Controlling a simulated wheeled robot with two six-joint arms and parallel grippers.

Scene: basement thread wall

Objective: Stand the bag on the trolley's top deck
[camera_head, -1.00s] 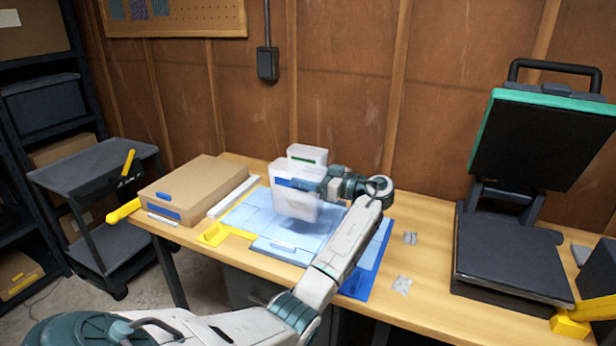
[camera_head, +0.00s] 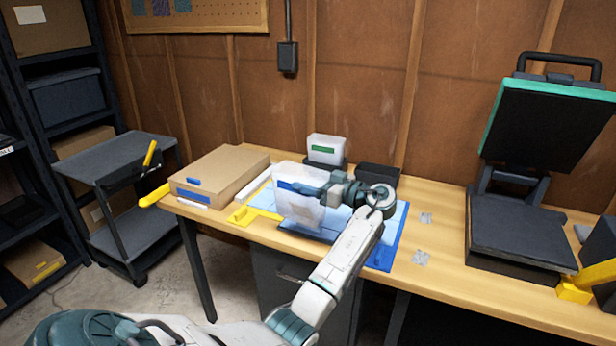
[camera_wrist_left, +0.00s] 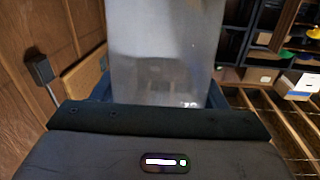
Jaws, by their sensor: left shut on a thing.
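The bag (camera_head: 298,208) is whitish and see-through with a blue band near its top. It is upright in the head view, in front of the blue mat on the workbench. My left gripper (camera_head: 316,191) is shut on the bag from its right side. The bag also fills the upper middle of the left wrist view (camera_wrist_left: 165,50). I cannot tell whether its bottom clears the mat. The dark grey trolley stands on the floor left of the bench, its top deck (camera_head: 112,160) empty in the middle, with a yellow-handled item at its right edge. My right gripper is not seen.
A flat cardboard box (camera_head: 218,174) lies on the bench between bag and trolley. A yellow piece (camera_head: 155,195) sticks out at the bench's left end. A white container (camera_head: 326,149) stands behind the bag. A heat press (camera_head: 520,235) is at right. Shelving (camera_head: 60,60) stands left of the trolley.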

